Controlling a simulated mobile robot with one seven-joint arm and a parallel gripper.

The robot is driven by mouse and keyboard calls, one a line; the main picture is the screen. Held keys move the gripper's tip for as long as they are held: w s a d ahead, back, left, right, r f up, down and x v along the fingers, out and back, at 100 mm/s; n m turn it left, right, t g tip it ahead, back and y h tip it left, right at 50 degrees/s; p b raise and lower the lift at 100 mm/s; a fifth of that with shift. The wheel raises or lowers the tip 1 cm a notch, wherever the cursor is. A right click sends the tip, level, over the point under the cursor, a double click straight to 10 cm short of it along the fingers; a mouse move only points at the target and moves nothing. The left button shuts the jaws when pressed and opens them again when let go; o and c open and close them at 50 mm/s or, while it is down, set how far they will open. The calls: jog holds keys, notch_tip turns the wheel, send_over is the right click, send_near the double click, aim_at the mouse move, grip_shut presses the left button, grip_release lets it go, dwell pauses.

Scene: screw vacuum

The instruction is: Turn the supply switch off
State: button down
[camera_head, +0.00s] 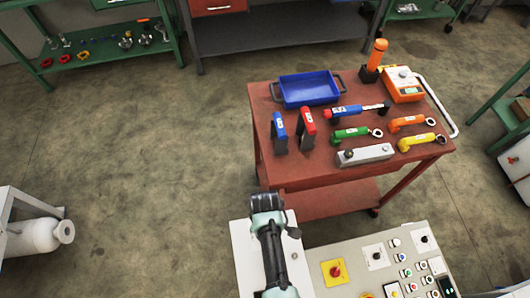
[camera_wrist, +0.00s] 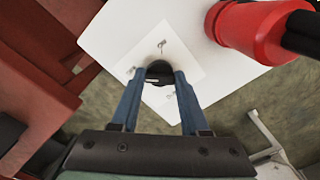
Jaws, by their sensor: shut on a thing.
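The supply switch appears as a dark round knob (camera_wrist: 159,71) on a pale square plate (camera_wrist: 178,52), with small marks around it, on a white surface. My gripper (camera_wrist: 158,80) has its two blue fingers on either side of the knob and is shut on it. In the head view my gripper (camera_head: 267,202) is over the white box (camera_head: 243,245) at the lower middle. My gripper and arm hide the switch there. The fingers cover part of the knob, so I cannot tell which way it points.
A grey control panel (camera_head: 352,251) with several buttons and a red knob on a yellow plate (camera_head: 334,272) is to the right. A red cart (camera_head: 285,178) with tools and a blue tray (camera_head: 308,89) stands behind. A red cylinder (camera_wrist: 237,27) is close by in the wrist view.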

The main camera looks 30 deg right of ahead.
dwell(0.4)
jog(key=shift+c, duration=2)
grip_release()
jog(key=shift+r, duration=0.1)
notch_tip(320, 180, up, 13)
